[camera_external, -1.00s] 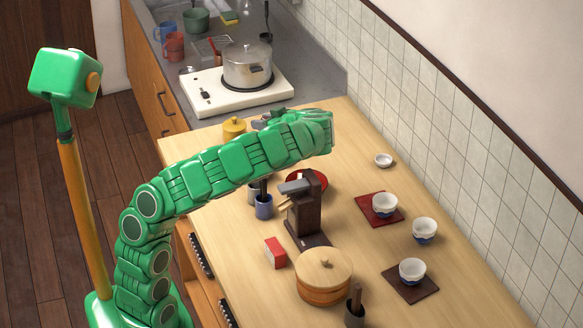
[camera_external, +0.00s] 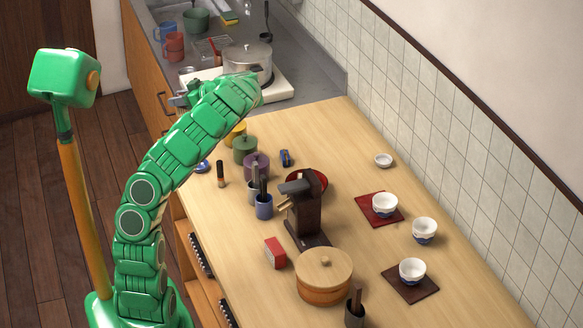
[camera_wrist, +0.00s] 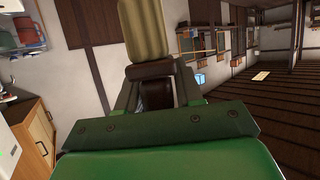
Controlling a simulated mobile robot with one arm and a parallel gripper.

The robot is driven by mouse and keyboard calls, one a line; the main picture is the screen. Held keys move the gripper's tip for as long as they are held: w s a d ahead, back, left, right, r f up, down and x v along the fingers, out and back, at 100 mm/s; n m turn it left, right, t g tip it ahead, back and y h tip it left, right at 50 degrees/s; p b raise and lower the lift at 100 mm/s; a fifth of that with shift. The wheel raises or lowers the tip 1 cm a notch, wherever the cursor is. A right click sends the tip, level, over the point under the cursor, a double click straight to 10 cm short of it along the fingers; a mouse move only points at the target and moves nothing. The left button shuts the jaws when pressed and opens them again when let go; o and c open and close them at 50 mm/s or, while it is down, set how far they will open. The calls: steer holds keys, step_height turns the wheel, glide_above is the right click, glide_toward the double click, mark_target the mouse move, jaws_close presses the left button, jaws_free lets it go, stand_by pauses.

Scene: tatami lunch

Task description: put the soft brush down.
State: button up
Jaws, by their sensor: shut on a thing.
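My gripper (camera_wrist: 153,82) is shut on the soft brush (camera_wrist: 146,32) in the wrist view. The part of the brush that shows is a pale tan block above a dark brown section between the fingers. The rest of it is hidden by the gripper. In the external view my gripper (camera_external: 181,98) is raised at the left of the bent arm end, near the stove's left edge and the counter front. The brush cannot be made out clearly there.
A white stove (camera_external: 280,92) with a steel pot (camera_external: 246,64) stands behind the arm. Yellow, green (camera_external: 244,150) and purple (camera_external: 256,166) canisters line the table's left side, beside a coffee mill (camera_external: 306,212). The table's back right (camera_external: 335,125) is clear.

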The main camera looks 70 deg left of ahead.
step_height(320, 180, down, 11)
steer(key=s+a, duration=0.2)
steer(key=w+a+f, duration=0.2)
steer(key=a+f, duration=0.1)
steer(key=a, duration=0.1)
steer(key=w+a+f, duration=0.2)
steer(key=a+f, duration=0.1)
steer(key=a, duration=0.1)
steer(key=w+a+f, duration=0.2)
steer(key=a+f, duration=0.2)
steer(key=shift+f, duration=1.6)
steer(key=shift+f, duration=0.15)
steer(key=o, duration=1)
steer(key=shift+o, duration=0.2)
